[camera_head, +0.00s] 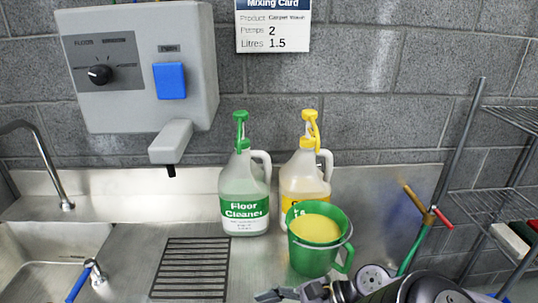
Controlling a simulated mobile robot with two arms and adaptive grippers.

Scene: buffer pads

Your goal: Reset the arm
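My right gripper (275,295) shows at the bottom edge, its dark arm coming in from the lower right. Its fingers are partly cut off by the frame, so whether they are open or shut is unclear. It is just in front of and below the green jug (312,260), and I see nothing clearly held in it. The green jug stands upright on the steel counter, with a pale yellow fill at its top and a handle at its right. My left gripper is not in view.
A floor cleaner bottle (244,195) and a yellow-topped bottle (304,172) stand behind the jug. A dispenser (140,70) hangs above a drain grille (192,268). A sink (45,262) with taps is at left. A wire rack (495,205) and coloured-handled tools (418,235) are at right.

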